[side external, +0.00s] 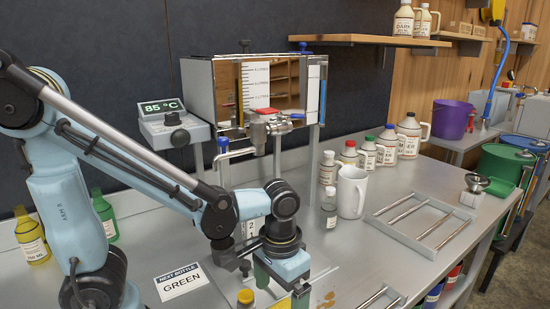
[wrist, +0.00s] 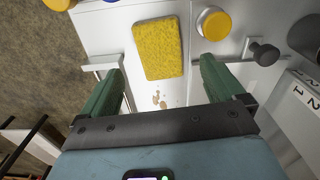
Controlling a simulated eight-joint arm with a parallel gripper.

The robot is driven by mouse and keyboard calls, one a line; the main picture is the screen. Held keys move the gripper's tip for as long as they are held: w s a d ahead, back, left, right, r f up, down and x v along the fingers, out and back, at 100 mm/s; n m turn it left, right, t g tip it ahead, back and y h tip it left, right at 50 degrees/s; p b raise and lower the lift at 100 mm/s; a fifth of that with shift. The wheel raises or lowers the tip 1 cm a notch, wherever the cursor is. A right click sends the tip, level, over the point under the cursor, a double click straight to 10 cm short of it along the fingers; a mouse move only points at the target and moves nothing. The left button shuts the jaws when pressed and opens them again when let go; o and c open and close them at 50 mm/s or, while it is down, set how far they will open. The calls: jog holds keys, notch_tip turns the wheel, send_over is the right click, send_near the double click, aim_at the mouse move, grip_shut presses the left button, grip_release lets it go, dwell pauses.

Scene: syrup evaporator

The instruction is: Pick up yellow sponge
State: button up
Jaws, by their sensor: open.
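The yellow sponge (wrist: 158,48) lies flat on the light worktop in the wrist view, ahead of my gripper and between the lines of its two fingers. My gripper (side external: 281,287) is low over the front of the bench, pointing down. Its green fingers are spread wide and empty in the wrist view (wrist: 161,76), apart from the sponge.
Brown spots (side external: 326,301) mark the worktop. A white mug (side external: 351,192), several capped bottles and a metal rack (side external: 390,229) stand farther right.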

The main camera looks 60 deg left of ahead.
aim_at(280, 305)
jog(key=shift+f, duration=2.75)
jog(key=shift+c, duration=0.4)
jog(key=c, duration=1)
jog(key=shift+r, duration=0.15)
jog(key=shift+c, duration=0.2)
jog(key=shift+r, duration=0.85)
notch_tip(280, 305, up, 2)
jog(key=shift+r, duration=0.1)
jog(key=s+d+r, duration=0.4)
jog(key=s+d, duration=0.1)
jog(key=s+d+r, duration=0.2)
jog(key=s+d, duration=0.1)
jog(key=shift+s+d+r, duration=0.1)
jog(key=shift+d+r, duration=0.05)
jog(key=shift+r, duration=0.25)
